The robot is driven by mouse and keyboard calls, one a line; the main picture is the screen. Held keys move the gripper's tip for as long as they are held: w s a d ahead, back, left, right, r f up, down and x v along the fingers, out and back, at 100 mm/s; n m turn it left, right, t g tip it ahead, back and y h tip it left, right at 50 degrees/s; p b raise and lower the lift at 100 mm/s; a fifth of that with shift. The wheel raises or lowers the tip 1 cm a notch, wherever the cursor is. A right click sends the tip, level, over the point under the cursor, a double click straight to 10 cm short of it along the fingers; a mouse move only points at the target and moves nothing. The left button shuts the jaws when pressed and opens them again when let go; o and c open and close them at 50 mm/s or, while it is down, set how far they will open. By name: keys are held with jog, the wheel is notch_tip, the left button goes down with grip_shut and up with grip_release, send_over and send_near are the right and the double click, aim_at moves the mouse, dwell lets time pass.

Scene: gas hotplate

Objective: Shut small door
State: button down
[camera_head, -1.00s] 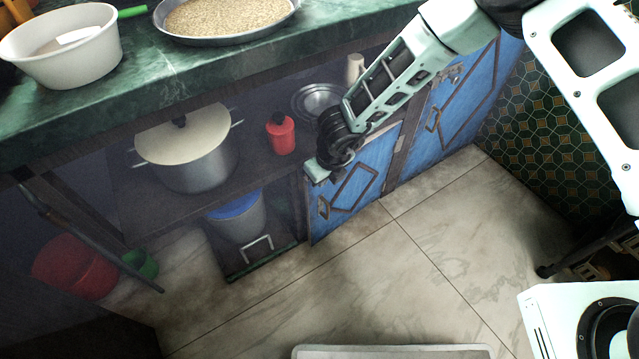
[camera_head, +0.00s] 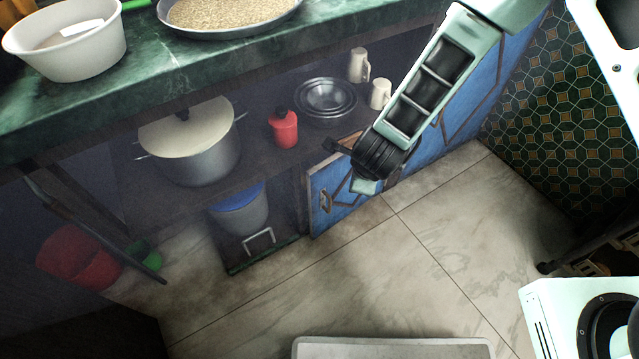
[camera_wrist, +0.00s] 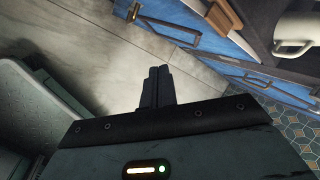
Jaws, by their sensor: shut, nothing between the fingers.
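The small blue door (camera_head: 336,188), with brown wooden trim, is in the low cabinet under the counter in the head view. Its left edge with the latch (camera_head: 325,201) stands close to the cabinet post; I cannot tell whether a small gap remains. My gripper (camera_head: 338,148) is just above and in front of the door's top, and my wrist covers the door's right part. In the wrist view the shut, empty fingers (camera_wrist: 157,84) point toward the floor, with blue door panel (camera_wrist: 190,30) beyond them. I cannot see any contact with the door.
Above the door, a shelf holds metal bowls (camera_head: 326,97), mugs (camera_head: 380,94) and a red bottle (camera_head: 284,128). A pot (camera_head: 190,150) stands left. The green counter (camera_head: 200,75) overhangs. The floor (camera_head: 400,260) in front is mostly clear.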

aim_at(311, 177)
jog(key=s+a+f+n+t+y+b, duration=0.1)
jog(key=s+a+n+t+y+b, duration=0.15)
jog(key=s+n+y, duration=0.55)
jog(key=w+a+f+b, duration=0.1)
jog(key=w+a+f, duration=0.1)
jog(key=w, duration=0.1)
jog(key=w+a+f+n+h+b, duration=0.1)
jog(key=w+a+f, duration=0.1)
jog(key=w, duration=0.1)
jog(key=w+a+f+n+h+b, duration=0.1)
jog(key=w+a+f, duration=0.1)
jog(key=w, duration=0.1)
jog(key=shift+w+a+f+g, duration=0.25)
jog(key=shift+f, duration=0.15)
jog(key=shift+w+a, duration=0.4)
jog(key=shift+w, duration=0.1)
jog(key=shift+w+a, duration=0.9)
jog(key=shift+w, duration=0.1)
jog(key=shift+s+r, duration=0.1)
jog(key=shift+r, duration=0.05)
